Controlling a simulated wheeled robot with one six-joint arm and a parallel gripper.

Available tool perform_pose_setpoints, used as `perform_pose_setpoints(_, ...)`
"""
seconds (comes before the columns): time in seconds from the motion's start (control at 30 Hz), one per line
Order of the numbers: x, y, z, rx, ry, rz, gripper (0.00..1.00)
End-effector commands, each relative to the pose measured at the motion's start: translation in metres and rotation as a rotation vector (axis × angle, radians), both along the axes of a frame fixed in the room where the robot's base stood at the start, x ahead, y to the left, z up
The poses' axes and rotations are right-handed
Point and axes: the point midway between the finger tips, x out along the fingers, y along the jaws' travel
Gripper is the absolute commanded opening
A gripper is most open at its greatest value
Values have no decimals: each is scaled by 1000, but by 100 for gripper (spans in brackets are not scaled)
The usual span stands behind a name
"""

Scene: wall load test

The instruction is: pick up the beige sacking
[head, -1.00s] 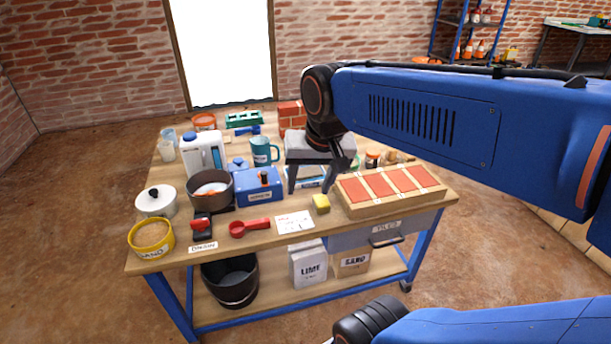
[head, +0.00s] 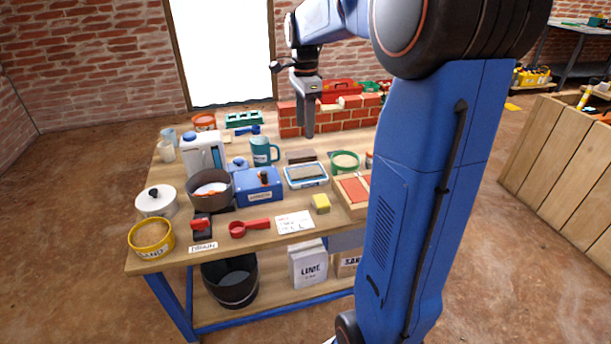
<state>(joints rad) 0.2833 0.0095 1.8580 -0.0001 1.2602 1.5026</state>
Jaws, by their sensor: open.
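I cannot surely make out the beige sacking. A small beige piece (head: 350,101) lies on top of the low red brick wall (head: 345,122) at the back of the bench, but it is too small to tell what it is. A flat grey-beige thing (head: 306,171) lies in a blue-rimmed tray at mid-bench. My gripper (head: 307,128) points down in front of the left part of the brick wall, seen nearly edge-on. It is open, and I see nothing between its fingers. My arm hides the right part of the bench.
The wooden bench (head: 265,250) is crowded. A teal mug (head: 263,152), a white jug (head: 203,155), a dark pot (head: 210,188) and a blue box (head: 258,187) stand left of the tray. A yellow sponge (head: 320,203) lies near the front. A red tray (head: 338,92) shows behind the wall.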

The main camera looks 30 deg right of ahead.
Motion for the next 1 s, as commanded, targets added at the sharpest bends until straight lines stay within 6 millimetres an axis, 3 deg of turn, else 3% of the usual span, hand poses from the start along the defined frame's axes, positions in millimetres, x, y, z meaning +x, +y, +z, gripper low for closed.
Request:
perform_pose_setpoints(0.27, 10, -9, -16, 5, 15, -68, 53)
perform_pose_setpoints(0.8, 10, -8, -108, 5, 15, -65, 53)
perform_pose_setpoints(1.0, 10, -8, -124, 5, 13, -65, 53)
